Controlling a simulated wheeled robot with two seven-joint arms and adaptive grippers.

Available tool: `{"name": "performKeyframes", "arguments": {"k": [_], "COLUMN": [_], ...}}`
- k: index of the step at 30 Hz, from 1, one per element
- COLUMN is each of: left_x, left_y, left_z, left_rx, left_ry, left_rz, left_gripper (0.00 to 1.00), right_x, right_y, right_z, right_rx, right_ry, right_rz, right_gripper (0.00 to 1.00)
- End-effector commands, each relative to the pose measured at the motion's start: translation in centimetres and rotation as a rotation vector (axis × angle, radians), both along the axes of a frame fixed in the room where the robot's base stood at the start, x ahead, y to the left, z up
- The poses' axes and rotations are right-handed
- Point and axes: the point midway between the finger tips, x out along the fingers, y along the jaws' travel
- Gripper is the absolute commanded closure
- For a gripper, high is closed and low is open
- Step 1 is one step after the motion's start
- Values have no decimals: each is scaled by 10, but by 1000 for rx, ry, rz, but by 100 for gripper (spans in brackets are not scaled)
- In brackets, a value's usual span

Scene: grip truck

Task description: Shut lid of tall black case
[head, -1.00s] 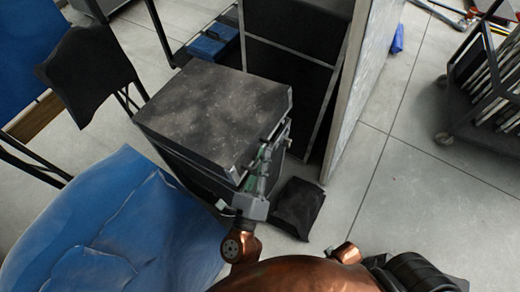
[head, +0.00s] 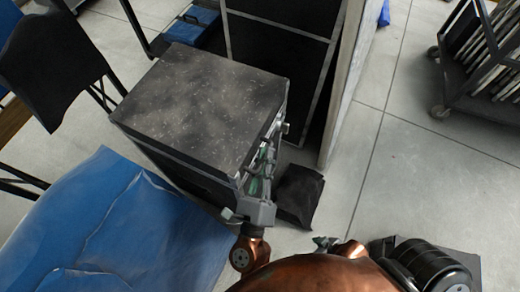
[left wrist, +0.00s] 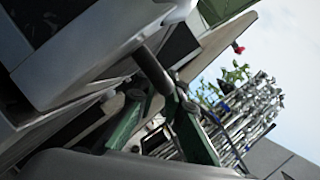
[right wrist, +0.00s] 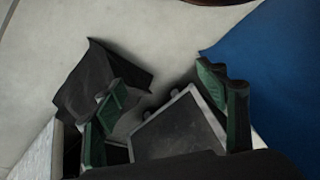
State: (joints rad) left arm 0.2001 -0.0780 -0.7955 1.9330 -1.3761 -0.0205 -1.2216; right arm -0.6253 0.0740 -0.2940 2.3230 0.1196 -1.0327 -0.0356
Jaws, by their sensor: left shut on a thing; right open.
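The tall black case (head: 185,172) stands on the floor left of the middle in the head view. Its speckled dark lid (head: 205,100) lies across the top, looking nearly level; I cannot tell whether it sits flush. My left gripper (head: 262,165) is at the case's near right side, shut on the lid's edge hardware, which is largely hidden by the fingers. In the left wrist view a dark rod (left wrist: 152,70) shows close to the green-padded fingers. My right gripper (right wrist: 162,88) is open and empty; in the head view only a bit of it (head: 325,243) shows beside my body.
A black bag-like thing (head: 299,195) lies on the floor right of the case. A tall black cabinet with a pale panel (head: 345,90) stands behind it. A blue sheet (head: 130,225) covers the near left. A wheeled cart (head: 480,70) is far right, with clear floor before it.

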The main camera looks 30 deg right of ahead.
Motion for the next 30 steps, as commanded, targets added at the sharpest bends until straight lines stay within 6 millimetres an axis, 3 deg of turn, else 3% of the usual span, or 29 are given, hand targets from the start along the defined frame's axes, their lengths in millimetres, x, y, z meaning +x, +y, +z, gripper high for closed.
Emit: {"name": "performKeyframes", "arguments": {"k": [1,9,27,28,30], "left_x": [4,3,2,2,2], "left_y": [2,0,-1,-1,-1], "left_z": [-9,-17,-26,-27,-26], "left_rx": [0,0,10,10,11], "left_ry": [8,7,13,13,14], "left_rz": [8,6,6,6,5], "left_gripper": [100,100,100,89,84], "right_x": [3,19,24,24,24], "right_y": [4,16,19,19,19], "right_z": [-9,-23,-26,-26,-27], "right_rx": [10,47,58,58,58], "right_ry": [-16,-101,-127,-126,-126], "right_rz": [-3,-21,-27,-27,-27], "right_gripper": [34,34,34,34,34]}}
